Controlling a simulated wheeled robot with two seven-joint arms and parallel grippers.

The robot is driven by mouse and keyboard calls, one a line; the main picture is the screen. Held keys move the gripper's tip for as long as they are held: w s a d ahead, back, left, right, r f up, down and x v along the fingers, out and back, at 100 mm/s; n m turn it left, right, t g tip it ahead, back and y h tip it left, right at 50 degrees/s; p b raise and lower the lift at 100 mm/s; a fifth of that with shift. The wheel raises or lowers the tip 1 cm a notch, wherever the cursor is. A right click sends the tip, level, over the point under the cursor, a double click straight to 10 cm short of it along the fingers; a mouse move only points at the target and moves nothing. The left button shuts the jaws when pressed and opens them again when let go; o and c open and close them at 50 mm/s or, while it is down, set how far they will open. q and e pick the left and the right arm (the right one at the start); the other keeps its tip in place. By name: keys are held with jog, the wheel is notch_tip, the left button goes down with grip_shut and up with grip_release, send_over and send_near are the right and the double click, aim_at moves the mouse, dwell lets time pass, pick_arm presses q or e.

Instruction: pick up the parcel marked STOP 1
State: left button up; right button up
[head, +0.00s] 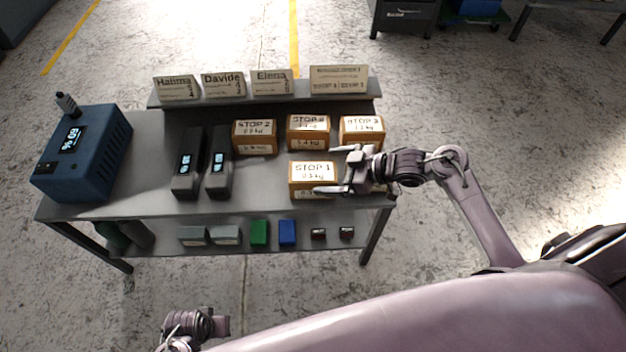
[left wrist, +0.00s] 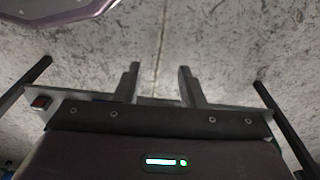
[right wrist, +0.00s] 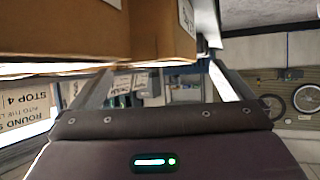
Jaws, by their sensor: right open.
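The STOP 1 parcel (head: 311,170), a brown box with a white label, sits at the front right of the grey table. My right gripper (head: 324,170) is open at its right end, one finger toward the back and one across the front of the box. In the right wrist view a brown cardboard box (right wrist: 70,30) fills the upper left, close to the open fingers (right wrist: 158,85); contact cannot be told. My left gripper (head: 180,340) is low at the front left, away from the table. The left wrist view shows its fingers (left wrist: 159,82) apart and empty.
The STOP 2 parcel (head: 254,137), another parcel (head: 308,133) and the STOP 3 parcel (head: 361,132) stand close behind. Two dark scanner-like devices (head: 203,165) and a blue box with a display (head: 85,155) are left. Name cards (head: 222,85) line the raised back shelf (head: 200,102).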

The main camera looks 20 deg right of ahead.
aim_at(316, 172)
jog(key=shift+x, duration=1.6)
pick_arm(q)
jog(key=shift+w+d+r, duration=0.1)
jog(key=shift+d+r, duration=0.05)
jog(key=shift+r, duration=0.65)
pick_arm(e)
jog(key=shift+c, duration=0.4)
jog(key=shift+s, duration=0.1)
jog(key=c, duration=1.2)
